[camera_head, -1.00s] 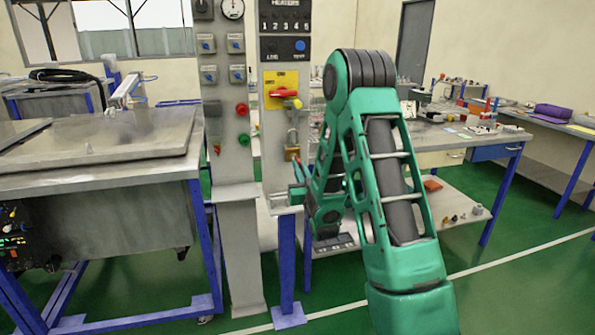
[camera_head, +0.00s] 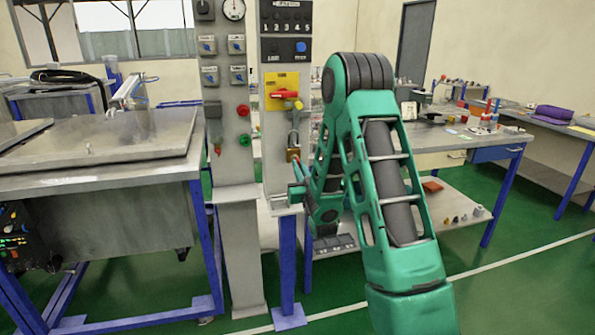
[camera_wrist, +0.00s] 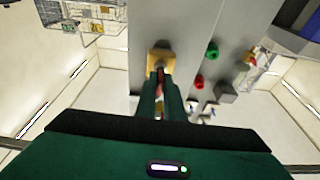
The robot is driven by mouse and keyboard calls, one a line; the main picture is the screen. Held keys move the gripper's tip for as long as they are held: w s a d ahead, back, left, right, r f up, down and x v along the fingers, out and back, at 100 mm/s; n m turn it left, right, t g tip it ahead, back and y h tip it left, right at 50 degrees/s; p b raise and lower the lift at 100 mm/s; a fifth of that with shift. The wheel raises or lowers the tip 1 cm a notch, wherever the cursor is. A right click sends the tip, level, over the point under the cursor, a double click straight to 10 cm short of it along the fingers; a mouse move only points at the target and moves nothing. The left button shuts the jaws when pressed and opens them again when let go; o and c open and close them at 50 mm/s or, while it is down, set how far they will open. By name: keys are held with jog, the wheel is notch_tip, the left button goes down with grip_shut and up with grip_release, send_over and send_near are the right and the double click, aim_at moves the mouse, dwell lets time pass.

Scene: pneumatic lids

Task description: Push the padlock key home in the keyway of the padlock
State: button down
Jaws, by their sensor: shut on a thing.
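The brass padlock (camera_head: 293,155) hangs by its shackle below the red handle (camera_head: 284,93) on a yellow plate (camera_head: 281,79). In the wrist view the padlock (camera_wrist: 161,57) is just beyond my fingertips, its underside facing them. My gripper (camera_wrist: 159,88) is shut on the padlock key (camera_wrist: 160,72), of which a small reddish part shows between the fingers. The key points at the padlock's underside. The fingers hide most of it, and I cannot tell how deep its tip is in the keyway. In the head view my gripper (camera_head: 298,190) is below the padlock.
The grey panel column (camera_head: 231,170) with a red button (camera_head: 243,110), a green button (camera_head: 244,140) and blue switches stands to the left. A metal vat with a lid (camera_head: 95,145) is further left. A workbench (camera_head: 450,138) with small items stands behind my arm.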

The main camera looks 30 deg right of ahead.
jog(key=shift+w+d, duration=0.15)
jog(key=shift+w, duration=0.4)
jog(key=c, duration=1.8)
grip_release()
jog(key=v, duration=0.7)
